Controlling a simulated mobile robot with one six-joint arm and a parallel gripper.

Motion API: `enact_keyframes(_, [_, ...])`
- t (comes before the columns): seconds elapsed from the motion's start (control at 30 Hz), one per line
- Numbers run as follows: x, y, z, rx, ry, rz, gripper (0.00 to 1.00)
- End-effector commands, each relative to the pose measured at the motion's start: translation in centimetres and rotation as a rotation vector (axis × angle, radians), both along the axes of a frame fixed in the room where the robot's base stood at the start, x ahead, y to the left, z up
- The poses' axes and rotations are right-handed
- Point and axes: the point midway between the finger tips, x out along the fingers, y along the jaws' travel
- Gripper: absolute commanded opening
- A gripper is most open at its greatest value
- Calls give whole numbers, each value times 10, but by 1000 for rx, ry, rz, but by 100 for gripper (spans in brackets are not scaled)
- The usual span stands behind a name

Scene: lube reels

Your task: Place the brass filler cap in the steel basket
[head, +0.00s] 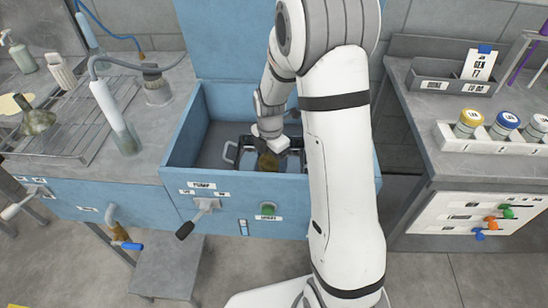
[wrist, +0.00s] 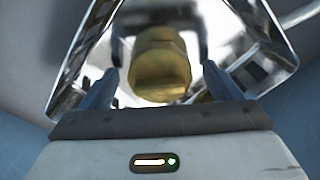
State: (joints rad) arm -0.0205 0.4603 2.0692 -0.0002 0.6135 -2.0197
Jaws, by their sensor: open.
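The brass filler cap (wrist: 160,65) is a yellow-brown, rounded piece between my gripper's fingers in the wrist view. A gap shows on each side of it. It also shows as a brownish piece in the head view (head: 268,162), just below my gripper (head: 272,140). My gripper is open, and its two blue-grey fingers also show in the wrist view (wrist: 160,85). The steel basket's shiny walls (wrist: 268,48) surround the cap and the fingers. In the head view the basket's side handle (head: 230,152) shows. My arm hides the basket's right part. Whether the cap touches the basket floor cannot be told.
The basket stands in a blue-walled tub (head: 180,140) with a pump lever (head: 193,220) and a green button (head: 268,208) on its front. A wire rack (head: 70,130) lies on the left counter. A white tray (head: 450,138) of capped jars stands on the right counter.

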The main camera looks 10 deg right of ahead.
Motion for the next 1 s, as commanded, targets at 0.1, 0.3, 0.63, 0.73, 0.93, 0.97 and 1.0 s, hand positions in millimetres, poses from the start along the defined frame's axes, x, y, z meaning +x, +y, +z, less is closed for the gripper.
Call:
enact_keyframes(0.1, [1,0,19,0,-6,0,85])
enact_keyframes(0.3, [1,0,64,0,-8,1,85])
enact_keyframes(0.63, [1,1,114,0,-4,1,85])
enact_keyframes(0.73, [-2,1,121,0,-6,-24,85])
enact_keyframes(0.93, [-34,1,148,7,-41,-330,85])
enact_keyframes(0.97, [-42,1,153,9,-49,-404,85])
enact_keyframes(1.0, [-53,1,159,15,-60,-508,85])
